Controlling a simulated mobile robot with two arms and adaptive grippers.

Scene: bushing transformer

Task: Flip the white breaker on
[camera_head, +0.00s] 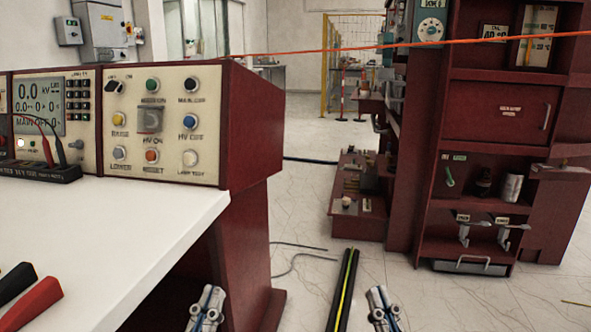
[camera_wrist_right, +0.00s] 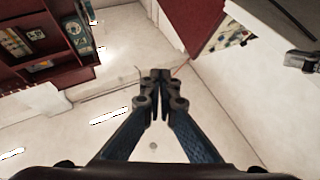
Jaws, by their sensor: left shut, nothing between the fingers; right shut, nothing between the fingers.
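No part is clearly marked as the white breaker, and I cannot tell which one it is. The maroon console's cream panel (camera_head: 165,125) carries a grey square switch (camera_head: 149,120) among coloured buttons and a white round knob (camera_head: 190,158) at lower right. A grey-white electrical box (camera_head: 98,30) and a smaller box (camera_head: 69,31) hang on the back wall. My left gripper (camera_head: 206,306) is shut and empty, low in front of the console. My right gripper (camera_head: 379,304) is shut and empty above the floor, right of it; its closed fingers also show in the right wrist view (camera_wrist_right: 160,76).
A white tabletop (camera_head: 130,225) with red and black probes (camera_head: 30,302) lies at left. A maroon cabinet (camera_head: 500,105) with shelves and levers stands at right. An orange line (camera_head: 400,46) crosses the head view. A black-yellow strip (camera_head: 343,290) lies on the open floor between my grippers.

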